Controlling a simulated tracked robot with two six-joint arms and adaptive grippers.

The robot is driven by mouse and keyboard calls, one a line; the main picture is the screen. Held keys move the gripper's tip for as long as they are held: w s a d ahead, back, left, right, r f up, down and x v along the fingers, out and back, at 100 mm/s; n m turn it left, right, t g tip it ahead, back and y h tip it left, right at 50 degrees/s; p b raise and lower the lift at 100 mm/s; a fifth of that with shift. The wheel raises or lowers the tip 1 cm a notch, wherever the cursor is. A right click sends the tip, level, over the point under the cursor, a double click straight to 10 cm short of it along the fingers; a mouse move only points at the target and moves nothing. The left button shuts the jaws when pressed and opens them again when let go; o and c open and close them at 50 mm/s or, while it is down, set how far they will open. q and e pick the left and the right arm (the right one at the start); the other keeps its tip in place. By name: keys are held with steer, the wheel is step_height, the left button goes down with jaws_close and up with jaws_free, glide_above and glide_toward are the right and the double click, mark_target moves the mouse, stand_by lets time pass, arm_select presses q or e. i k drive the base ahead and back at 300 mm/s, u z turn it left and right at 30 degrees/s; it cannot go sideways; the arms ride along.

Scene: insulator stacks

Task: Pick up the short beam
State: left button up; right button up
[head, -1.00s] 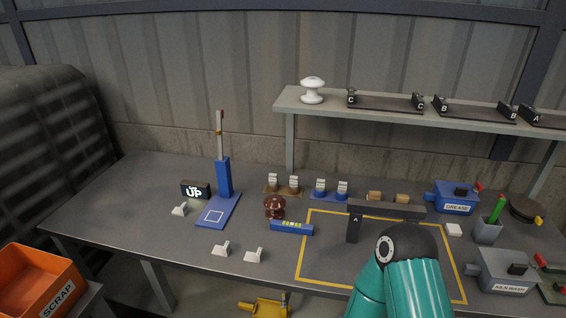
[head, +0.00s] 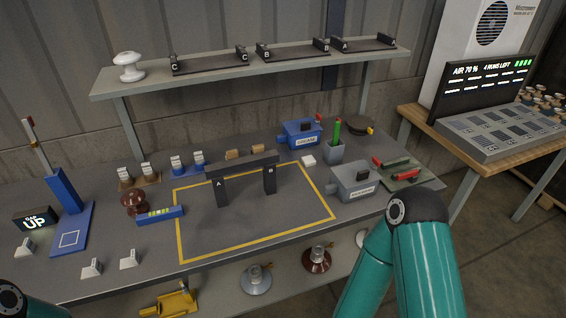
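A dark grey beam (head: 243,163) lies across two dark posts, marked A (head: 221,191) and B (head: 270,179), inside a yellow-outlined area (head: 250,239) on the workbench. No other loose beam shows clearly, and I cannot tell whether this one is the short beam. My teal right arm shows at the lower right, and a small part of my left arm shows in the lower left corner. Neither gripper is in the picture.
The upper shelf (head: 110,85) carries dark racks marked C (head: 209,64), B (head: 292,51) and A (head: 362,45). A blue level (head: 160,215), a grease box (head: 301,134) and a grey box (head: 354,181) surround the outlined area. Its front part is clear.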

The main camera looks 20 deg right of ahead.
mark_target(230, 167)
steer(key=z, duration=1.35)
steer(key=i, duration=0.1)
steer(key=u, duration=2.8)
steer(key=k, duration=1.5)
steer(key=z, duration=0.8)
steer(key=i, duration=1)
